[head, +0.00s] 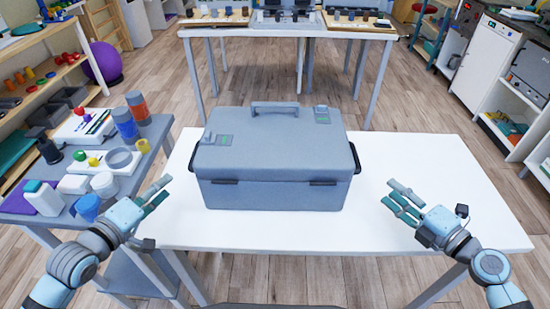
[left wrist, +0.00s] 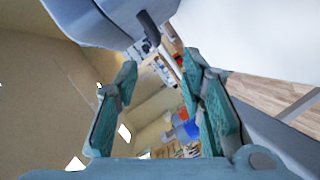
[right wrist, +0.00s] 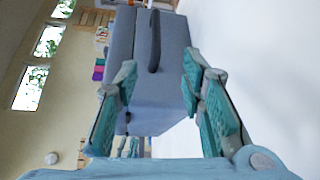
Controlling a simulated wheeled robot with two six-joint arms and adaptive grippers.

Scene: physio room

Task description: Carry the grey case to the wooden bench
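The grey case (head: 275,165) stands upright and closed on a white table (head: 450,190), with a top handle (head: 275,107) and a dark handle on each side. My left gripper (head: 158,192) is open and empty, left of the case and apart from it. The left wrist view shows part of the case (left wrist: 95,20) and a dark side handle (left wrist: 148,28) beyond the fingers. My right gripper (head: 397,195) is open and empty, right of the case. The right wrist view shows the case (right wrist: 122,40) and its side handle (right wrist: 154,42) ahead. I cannot tell which furniture is the wooden bench.
A table (head: 290,33) with wood-toned trays stands behind the white table, across some floor. A grey side table (head: 155,130) at left holds bottles, cups and trays. Wooden shelves (head: 45,75) and a purple ball (head: 103,62) are at far left. White cabinets (head: 487,60) stand at right.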

